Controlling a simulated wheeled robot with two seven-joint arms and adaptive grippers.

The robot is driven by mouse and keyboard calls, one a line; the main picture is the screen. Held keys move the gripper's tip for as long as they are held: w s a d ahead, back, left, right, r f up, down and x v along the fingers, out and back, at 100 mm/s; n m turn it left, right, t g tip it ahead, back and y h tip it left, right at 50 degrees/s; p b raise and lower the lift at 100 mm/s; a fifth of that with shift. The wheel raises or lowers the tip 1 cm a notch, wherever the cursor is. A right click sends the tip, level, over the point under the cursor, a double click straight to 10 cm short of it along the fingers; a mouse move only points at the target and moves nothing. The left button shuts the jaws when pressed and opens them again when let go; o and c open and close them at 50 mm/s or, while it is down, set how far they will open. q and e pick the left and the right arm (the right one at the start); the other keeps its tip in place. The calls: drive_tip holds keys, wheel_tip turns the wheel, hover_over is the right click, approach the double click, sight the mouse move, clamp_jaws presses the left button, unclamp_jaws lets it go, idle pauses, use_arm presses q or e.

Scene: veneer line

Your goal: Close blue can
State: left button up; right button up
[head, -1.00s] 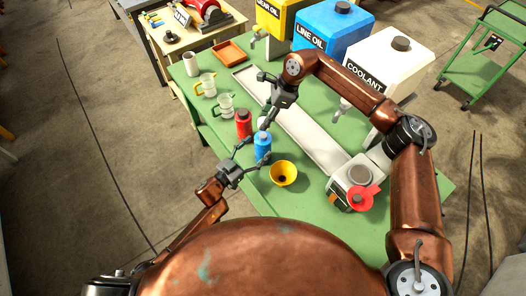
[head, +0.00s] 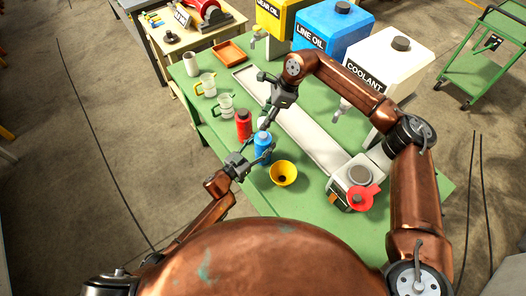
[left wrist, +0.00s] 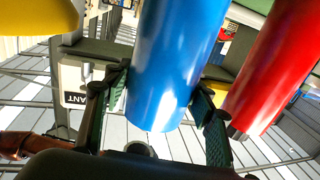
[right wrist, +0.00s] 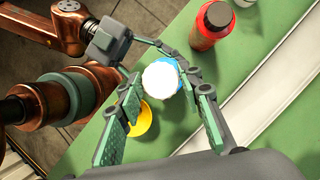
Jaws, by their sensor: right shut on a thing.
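The blue can (head: 263,146) stands upright on the green table; it fills the middle of the left wrist view (left wrist: 175,60). My right gripper (head: 265,126) comes down from above and is shut on a white cap (right wrist: 161,78), which lines up over the can's top, with blue showing past its edge. I cannot tell whether the cap touches the can. My left gripper (head: 252,157) is low beside the can. In the left wrist view its open fingers (left wrist: 162,92) stand on either side of the can's body.
A red bottle (head: 243,124) stands close to the blue can. A yellow funnel (head: 284,174) lies just right of my left gripper. Measuring jugs (head: 226,105), an orange tray (head: 229,51) and large fluid tanks (head: 328,35) stand farther back. A long pale strip (head: 300,124) crosses the table.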

use_arm(q)
drive_tip(key=c, duration=1.2)
use_arm(e)
hover_over(261, 135)
drive_tip(key=d, duration=0.1)
drive_tip(key=shift+d+f, duration=0.1)
drive_tip(key=shift+f, duration=2.35)
drive_tip(key=shift+f, duration=0.9)
drive_tip(key=shift+f, duration=0.6)
